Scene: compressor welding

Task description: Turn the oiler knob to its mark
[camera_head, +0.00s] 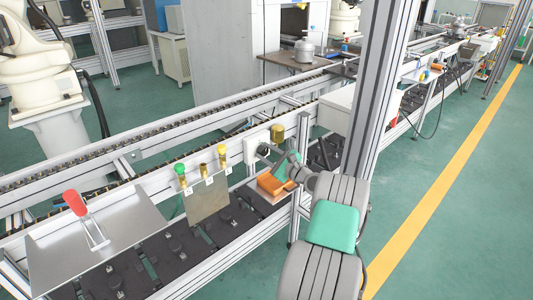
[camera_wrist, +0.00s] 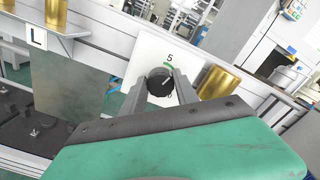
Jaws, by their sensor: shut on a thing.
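The oiler knob (camera_wrist: 160,82) is a dark round knob on a white plate, seen in the wrist view. A green arc and a figure 5 are printed on the plate above it. A light pointer line on the knob leans toward the upper right. My gripper (camera_wrist: 161,88) is shut on the knob, one finger on each side of it. In the head view my gripper (camera_head: 268,152) reaches the white plate (camera_head: 256,138) on the conveyor frame, and the knob is mostly hidden there.
A brass cylinder (camera_wrist: 216,82) stands close right of my gripper; it also shows in the head view (camera_head: 277,133). An orange block (camera_head: 270,184) lies below my arm. A tall aluminium post (camera_head: 378,90) rises beside my arm.

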